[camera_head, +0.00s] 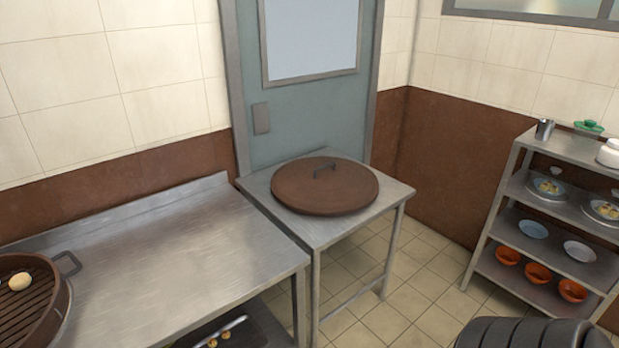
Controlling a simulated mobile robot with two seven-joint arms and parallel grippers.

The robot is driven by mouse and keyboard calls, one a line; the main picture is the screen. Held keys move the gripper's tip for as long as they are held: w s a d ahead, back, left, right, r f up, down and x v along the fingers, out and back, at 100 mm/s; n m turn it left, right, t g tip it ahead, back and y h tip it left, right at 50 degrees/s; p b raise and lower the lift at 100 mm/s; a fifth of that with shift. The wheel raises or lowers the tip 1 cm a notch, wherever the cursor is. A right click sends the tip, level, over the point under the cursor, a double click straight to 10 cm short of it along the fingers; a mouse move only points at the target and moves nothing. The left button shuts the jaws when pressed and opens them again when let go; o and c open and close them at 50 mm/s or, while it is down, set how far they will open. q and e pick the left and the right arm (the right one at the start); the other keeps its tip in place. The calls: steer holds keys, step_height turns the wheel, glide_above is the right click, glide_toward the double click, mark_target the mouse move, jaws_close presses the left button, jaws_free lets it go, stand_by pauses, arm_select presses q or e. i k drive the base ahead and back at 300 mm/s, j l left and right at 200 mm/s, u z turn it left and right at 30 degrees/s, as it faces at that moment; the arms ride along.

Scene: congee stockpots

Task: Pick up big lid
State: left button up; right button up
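Nothing touches the lid from above. Neither of my grippers shows in the head view. Only a dark ribbed part, which looks like a piece of my own arm, shows at the bottom right corner.
A long steel counter (180,260) stands left of the small table, bearing a brown steamer (55,300) with a round item inside. A steel shelf rack (512,187) with plates and orange bowls stands at the right. Tiled floor (405,290) is clear between table and rack.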

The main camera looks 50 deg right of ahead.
mark_target(312, 186)
steer(key=l+u, duration=0.25)
steer(key=l, duration=0.65)
steer(key=l+u, duration=0.3)
steer(key=l, duration=1.25)
steer(key=k+l, duration=0.1)
steer(key=l, duration=0.5)
steer(key=k+l, duration=0.1)
steer(key=l, duration=0.5)
steer(key=i+l+u, duration=0.05)
